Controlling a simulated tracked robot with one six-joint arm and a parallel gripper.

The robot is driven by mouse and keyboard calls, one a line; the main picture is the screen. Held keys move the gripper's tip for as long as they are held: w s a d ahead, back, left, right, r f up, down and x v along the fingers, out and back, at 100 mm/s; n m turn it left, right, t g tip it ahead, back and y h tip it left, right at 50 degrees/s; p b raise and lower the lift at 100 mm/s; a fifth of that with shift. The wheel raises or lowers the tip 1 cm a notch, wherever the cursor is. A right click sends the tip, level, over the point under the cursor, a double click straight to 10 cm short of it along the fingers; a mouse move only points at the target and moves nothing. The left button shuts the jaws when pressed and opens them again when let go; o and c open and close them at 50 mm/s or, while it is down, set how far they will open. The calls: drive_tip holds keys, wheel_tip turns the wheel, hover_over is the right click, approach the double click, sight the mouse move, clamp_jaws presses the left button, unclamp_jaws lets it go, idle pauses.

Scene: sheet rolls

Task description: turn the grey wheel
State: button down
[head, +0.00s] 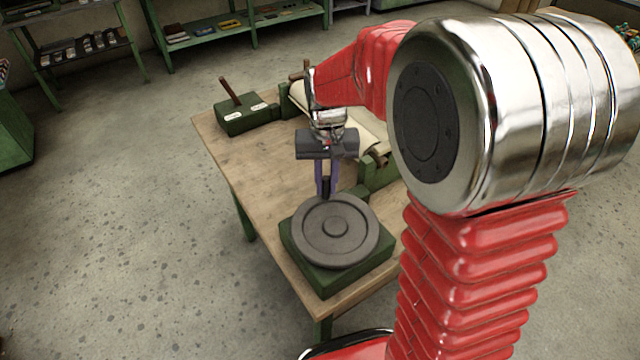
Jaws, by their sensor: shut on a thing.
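The grey wheel (362,238) is a round disc with a raised hub. It lies flat on a green base (322,279) at the near end of the wooden table. My gripper (326,192) points down at the wheel's far rim. Its fingers are shut on the rim, close together. The exact contact is small and partly hidden by the fingers.
Behind my gripper, a green frame (378,172) holds rollers and a pale sheet (372,128). A green box with an upright brown lever (230,92) stands at the table's far left corner. The wooden tabletop (252,165) is bare left of my gripper. Green shelves (215,40) line the back.

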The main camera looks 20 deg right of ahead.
drive_tip(key=shift+s+d+m, duration=0.1)
drive_tip(key=shift+d+m, duration=0.2)
drive_tip(key=shift+d, duration=0.3)
drive_tip(key=c, duration=1.7)
unclamp_jaws()
wheel_tip(320, 180, up, 14)
drive_tip(key=shift+f, duration=0.15)
